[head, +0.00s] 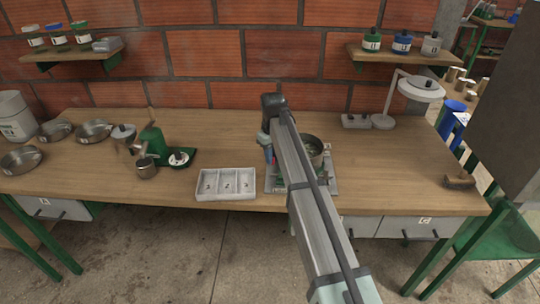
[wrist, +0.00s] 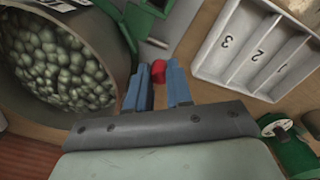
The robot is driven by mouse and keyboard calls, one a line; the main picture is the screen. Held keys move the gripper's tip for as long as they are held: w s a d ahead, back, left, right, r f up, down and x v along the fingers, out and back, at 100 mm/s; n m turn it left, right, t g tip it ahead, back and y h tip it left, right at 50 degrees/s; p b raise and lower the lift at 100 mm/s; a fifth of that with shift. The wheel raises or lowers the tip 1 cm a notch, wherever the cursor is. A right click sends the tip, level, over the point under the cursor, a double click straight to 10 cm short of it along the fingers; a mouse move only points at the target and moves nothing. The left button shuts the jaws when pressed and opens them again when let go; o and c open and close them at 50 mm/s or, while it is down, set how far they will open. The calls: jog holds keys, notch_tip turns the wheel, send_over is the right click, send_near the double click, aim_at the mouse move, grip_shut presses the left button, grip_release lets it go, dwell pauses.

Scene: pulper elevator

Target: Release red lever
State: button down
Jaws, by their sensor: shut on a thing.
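The red lever (wrist: 159,70) shows as a small red knob in the wrist view. My gripper (wrist: 158,76) has its two blue fingers on either side of the knob and is shut on it. The knob's lower part and what it is mounted on are partly hidden. In the head view, my arm covers most of the device; a little of its grey base (head: 273,187) shows. A round metal hopper (head: 313,146) stands on it, and in the wrist view the hopper (wrist: 112,40) holds many greenish round fruits, close left of my fingers.
A white tray (head: 226,196) with three numbered compartments lies left of the device. A green machine (head: 153,140), metal bowls (head: 94,128) and a bucket (head: 15,118) stand farther left. A white lamp (head: 383,120) stands back right. The wooden table (head: 400,180) has free room at right.

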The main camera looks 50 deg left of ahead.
jog(key=shift+w+n, duration=0.15)
jog(key=shift+n, duration=0.15)
jog(key=c, duration=1)
grip_release()
notch_tip(320, 180, up, 14)
jog(key=shift+f, duration=0.1)
jog(key=shift+d, duration=0.1)
dwell(0.3)
